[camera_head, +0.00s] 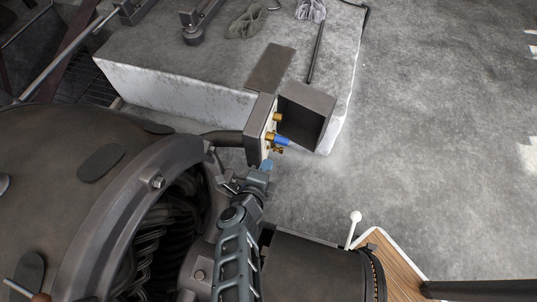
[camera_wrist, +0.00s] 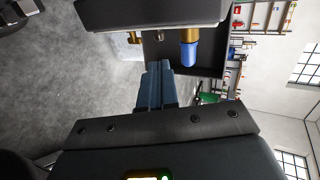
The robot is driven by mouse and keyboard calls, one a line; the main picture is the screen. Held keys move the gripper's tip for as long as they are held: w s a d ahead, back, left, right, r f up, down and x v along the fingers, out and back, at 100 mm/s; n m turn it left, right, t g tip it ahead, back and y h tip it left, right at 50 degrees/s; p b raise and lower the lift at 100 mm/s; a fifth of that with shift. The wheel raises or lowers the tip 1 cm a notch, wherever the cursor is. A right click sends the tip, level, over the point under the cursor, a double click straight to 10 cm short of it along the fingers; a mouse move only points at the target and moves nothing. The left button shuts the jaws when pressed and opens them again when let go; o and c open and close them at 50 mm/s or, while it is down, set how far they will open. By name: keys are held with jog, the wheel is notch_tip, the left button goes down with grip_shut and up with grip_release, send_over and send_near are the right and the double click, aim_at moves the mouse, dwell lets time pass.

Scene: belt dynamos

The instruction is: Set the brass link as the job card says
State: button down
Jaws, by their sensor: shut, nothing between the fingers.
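The terminal box (camera_head: 258,128) is fixed to the side of the dynamo, its hinged lid (camera_head: 306,112) standing open to the right. Inside are brass posts (camera_head: 277,117) and a blue-capped post (camera_head: 281,140). Small brass parts (camera_head: 277,150) show just below the blue cap; I cannot tell which is the link. In the wrist view the blue cap (camera_wrist: 189,54) and a brass post (camera_wrist: 134,38) lie beyond the box edge (camera_wrist: 150,14). My gripper (camera_head: 266,165) is just below the box; its fingers (camera_wrist: 155,82) are shut and empty. I cannot make out a job card.
The dynamo housing (camera_head: 60,150) with open windings fills the left. A concrete plinth (camera_head: 170,80) behind holds a dark plate (camera_head: 270,67), a rod (camera_head: 316,52) and rags (camera_head: 247,22). A white-knobbed lever (camera_head: 354,228) stands at lower right. The floor (camera_head: 430,130) at right is clear.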

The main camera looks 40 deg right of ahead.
jog(key=b+x, duration=0.3)
jog(key=x, duration=0.8)
jog(key=shift+f, duration=0.35)
jog(key=shift+s+d, duration=0.1)
jog(key=shift+w+d+r, duration=0.25)
jog(key=shift+d, duration=0.1)
